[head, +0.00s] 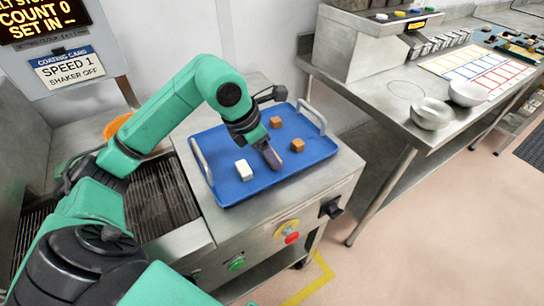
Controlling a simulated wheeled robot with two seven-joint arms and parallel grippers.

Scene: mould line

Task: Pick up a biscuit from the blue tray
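The blue tray (215,185) with grey handles sits on the steel machine top. On it are a brown biscuit (276,122) towards the back, another brown biscuit (297,145) at the right, and a white block (243,169) at the left. My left gripper (271,160) points down over the middle of the tray, between the white block and the right-hand brown biscuit. Its fingers look dark and overlap in this view, so I cannot tell whether they are open, shut or touching anything. My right gripper is not in view.
A slatted conveyor (160,200) lies left of the tray. An orange round object (116,126) sits behind my arm. Open floor lies between machine and bench.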

